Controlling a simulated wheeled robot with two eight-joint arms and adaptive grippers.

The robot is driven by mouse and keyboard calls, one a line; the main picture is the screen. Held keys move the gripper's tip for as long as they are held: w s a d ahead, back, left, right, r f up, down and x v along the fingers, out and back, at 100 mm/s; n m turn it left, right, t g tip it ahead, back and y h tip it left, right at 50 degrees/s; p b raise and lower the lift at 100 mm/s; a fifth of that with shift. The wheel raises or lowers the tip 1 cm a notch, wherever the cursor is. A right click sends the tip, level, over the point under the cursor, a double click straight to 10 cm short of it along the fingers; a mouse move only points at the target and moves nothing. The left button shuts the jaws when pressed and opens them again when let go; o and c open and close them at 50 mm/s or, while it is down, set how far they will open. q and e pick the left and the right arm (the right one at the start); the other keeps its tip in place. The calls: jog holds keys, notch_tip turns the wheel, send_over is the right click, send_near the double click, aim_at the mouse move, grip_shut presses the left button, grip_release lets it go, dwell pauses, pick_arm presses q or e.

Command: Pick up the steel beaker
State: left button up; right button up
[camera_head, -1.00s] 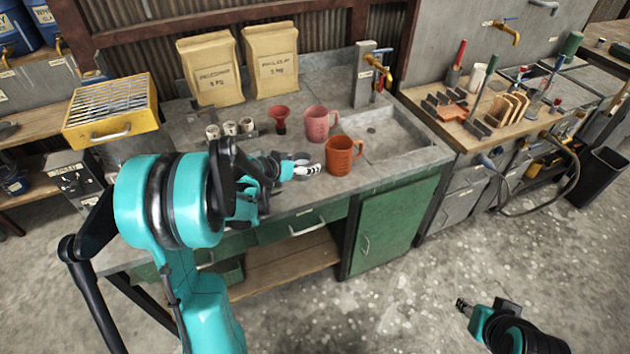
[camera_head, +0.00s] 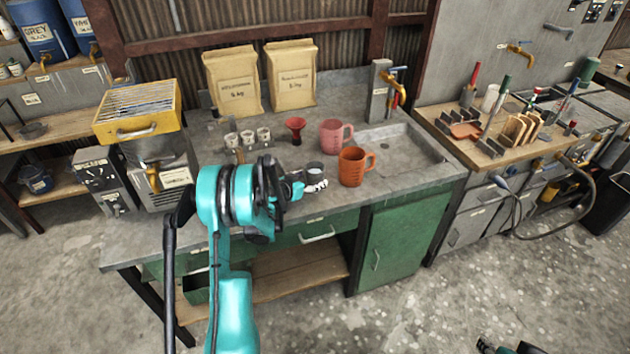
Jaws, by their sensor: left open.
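A small grey metal cup, seemingly the steel beaker (camera_head: 314,170), stands on the grey workbench (camera_head: 225,190) left of the orange mug (camera_head: 352,168). My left gripper (camera_head: 319,186) is open at the near side of the beaker and covers its lower part. I cannot tell whether the fingers touch it. My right gripper (camera_head: 484,346) shows only in part at the bottom edge, over the floor and away from the bench; its jaws are too small to read.
A pink mug (camera_head: 332,136) stands behind the orange mug, with a red funnel (camera_head: 295,128) to its left. Several small white-labelled cups (camera_head: 248,137) and two paper sacks (camera_head: 292,78) are behind. A sink (camera_head: 400,145) lies right.

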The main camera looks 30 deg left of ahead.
pick_arm(q)
jog(key=shift+x, duration=0.75)
jog(key=shift+s+r, duration=0.15)
jog(key=shift+c, duration=1.2)
jog(key=c, duration=1.2)
